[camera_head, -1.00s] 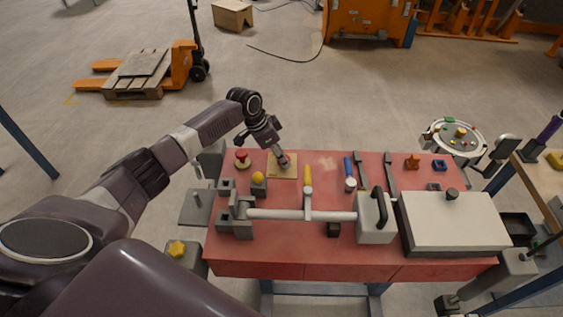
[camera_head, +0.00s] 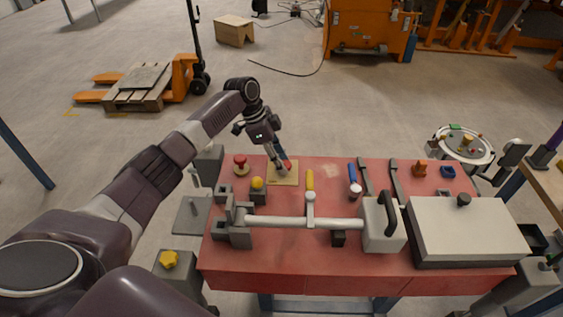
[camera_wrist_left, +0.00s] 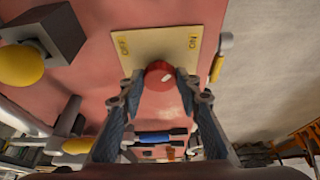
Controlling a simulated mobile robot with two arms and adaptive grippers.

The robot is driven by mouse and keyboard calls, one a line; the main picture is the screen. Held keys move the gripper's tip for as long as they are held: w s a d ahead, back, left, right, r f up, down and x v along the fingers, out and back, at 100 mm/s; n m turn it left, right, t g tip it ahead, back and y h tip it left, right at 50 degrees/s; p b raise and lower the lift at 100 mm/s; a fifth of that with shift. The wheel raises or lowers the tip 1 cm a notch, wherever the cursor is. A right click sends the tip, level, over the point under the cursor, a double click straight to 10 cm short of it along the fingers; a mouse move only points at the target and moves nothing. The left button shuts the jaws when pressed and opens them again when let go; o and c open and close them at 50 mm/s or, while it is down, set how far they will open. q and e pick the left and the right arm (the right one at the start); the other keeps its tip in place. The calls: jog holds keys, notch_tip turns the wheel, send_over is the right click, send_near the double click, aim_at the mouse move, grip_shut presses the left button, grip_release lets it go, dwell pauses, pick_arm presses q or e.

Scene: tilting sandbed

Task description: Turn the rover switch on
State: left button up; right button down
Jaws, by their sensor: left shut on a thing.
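The rover switch is a tan plate (camera_head: 290,181) on the far left part of the red table, with a red-knobbed lever. In the left wrist view the plate (camera_wrist_left: 150,42) reads OFF on its left and ON on its right. The red knob (camera_wrist_left: 160,74) sits between my fingertips, near the plate's lower edge in that view and between the two words. My left gripper (camera_head: 282,168) reaches down over the plate and is shut on the red knob; it also shows in the left wrist view (camera_wrist_left: 158,85). The lever's shaft is hidden. My right gripper is not in view.
A red mushroom button (camera_head: 240,161) and a yellow knob on a dark box (camera_head: 257,186) stand left of the plate. A yellow-handled tool (camera_head: 309,180) lies to its right. A white horizontal bar (camera_head: 300,222) crosses the table in front. A white-lidded box (camera_head: 465,228) fills the right.

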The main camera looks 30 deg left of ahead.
pick_arm(q)
jog(key=o, duration=1.2)
jog(key=shift+c, duration=0.2)
jog(key=v, duration=1.2)
